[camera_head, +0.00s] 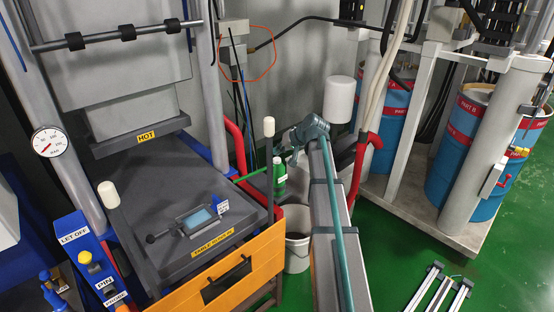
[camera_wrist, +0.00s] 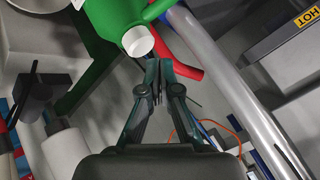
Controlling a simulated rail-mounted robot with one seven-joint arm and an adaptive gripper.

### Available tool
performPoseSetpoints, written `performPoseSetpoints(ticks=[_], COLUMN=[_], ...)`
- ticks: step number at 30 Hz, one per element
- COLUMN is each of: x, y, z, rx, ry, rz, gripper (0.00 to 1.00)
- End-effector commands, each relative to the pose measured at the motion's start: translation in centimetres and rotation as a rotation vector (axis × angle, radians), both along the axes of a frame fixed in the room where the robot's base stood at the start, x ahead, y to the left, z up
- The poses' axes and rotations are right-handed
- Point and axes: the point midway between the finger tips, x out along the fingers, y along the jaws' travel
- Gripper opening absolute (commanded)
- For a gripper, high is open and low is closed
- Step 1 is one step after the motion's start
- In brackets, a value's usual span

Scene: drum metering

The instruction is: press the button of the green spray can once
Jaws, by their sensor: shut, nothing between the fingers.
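The green spray can (camera_head: 280,172) stands near the middle of the head view, beside the dark press platen, with a white label on it. In the wrist view a large green body (camera_wrist: 100,22), which looks like the can, fills the upper left. A white round end (camera_wrist: 138,42) sticks out from it towards my fingers. My gripper (camera_wrist: 157,85) is shut and empty, its fingertips just below that white end in the picture. I cannot tell whether they touch. In the head view my gripper is just above and right of the can, its fingertips hard to make out.
A red bent pipe (camera_head: 236,148) runs close by the can. A white bucket (camera_head: 298,262) stands below. Blue-and-red drums (camera_head: 460,140) stand at the right.

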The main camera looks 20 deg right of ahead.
Motion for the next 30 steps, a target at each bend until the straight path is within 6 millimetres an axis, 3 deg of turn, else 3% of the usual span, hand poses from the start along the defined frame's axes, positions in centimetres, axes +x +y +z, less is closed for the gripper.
performPoseSetpoints(ticks=[18, 30], x=[0.0, 0.0], y=[0.0, 0.0], z=[4.8, 4.9], rx=[-0.001, 0.000], ry=[0.000, 0.000], rz=[0.001, 0.000], gripper=[0.00, 0.00])
